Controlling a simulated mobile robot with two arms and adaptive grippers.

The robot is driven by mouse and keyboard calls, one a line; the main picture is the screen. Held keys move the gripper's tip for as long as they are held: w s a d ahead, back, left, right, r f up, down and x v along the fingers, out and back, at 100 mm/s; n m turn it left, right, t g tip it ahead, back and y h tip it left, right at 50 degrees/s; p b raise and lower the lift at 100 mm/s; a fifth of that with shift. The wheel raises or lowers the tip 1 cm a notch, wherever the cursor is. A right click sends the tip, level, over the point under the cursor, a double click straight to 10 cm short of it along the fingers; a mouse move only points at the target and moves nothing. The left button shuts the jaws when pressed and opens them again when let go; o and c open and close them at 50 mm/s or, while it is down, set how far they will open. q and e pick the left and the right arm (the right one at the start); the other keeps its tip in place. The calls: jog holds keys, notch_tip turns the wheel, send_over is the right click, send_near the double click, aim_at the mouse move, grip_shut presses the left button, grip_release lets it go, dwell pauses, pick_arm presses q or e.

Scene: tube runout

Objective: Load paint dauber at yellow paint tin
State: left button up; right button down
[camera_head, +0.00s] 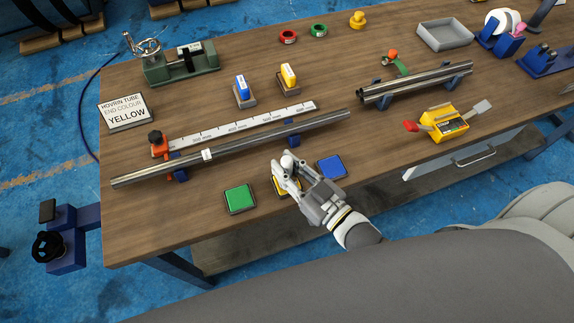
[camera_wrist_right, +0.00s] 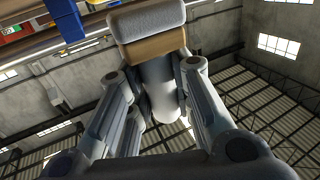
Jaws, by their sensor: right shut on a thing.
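My right gripper (camera_head: 287,172) is over the yellow paint tin (camera_head: 281,190), between the green tin (camera_head: 239,198) and the blue tin (camera_head: 331,167). The gripper hides most of the yellow tin. In the right wrist view the gripper is shut on the paint dauber, whose pale cylindrical handle (camera_wrist_right: 159,92) sits between the fingers. The dauber's broad head (camera_wrist_right: 150,20) has a tan band. In the head view a pale rounded end (camera_head: 287,160) shows between the fingers. I cannot tell whether the dauber touches the paint. My left gripper is not in view.
A long steel tube (camera_head: 236,148) lies behind the tins, beside a white ruler (camera_head: 240,124). A sign (camera_head: 125,111) reads YELLOW. Blue (camera_head: 243,87) and yellow (camera_head: 289,76) blocks stand farther back. The wood between is clear.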

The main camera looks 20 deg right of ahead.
aim_at(287, 159)
jog(key=shift+f, duration=0.45)
dwell(0.6)
jog(key=shift+r, duration=0.1)
notch_tip(287, 159, up, 7)
jog(key=p, duration=0.7)
dwell(0.3)
dwell(0.4)
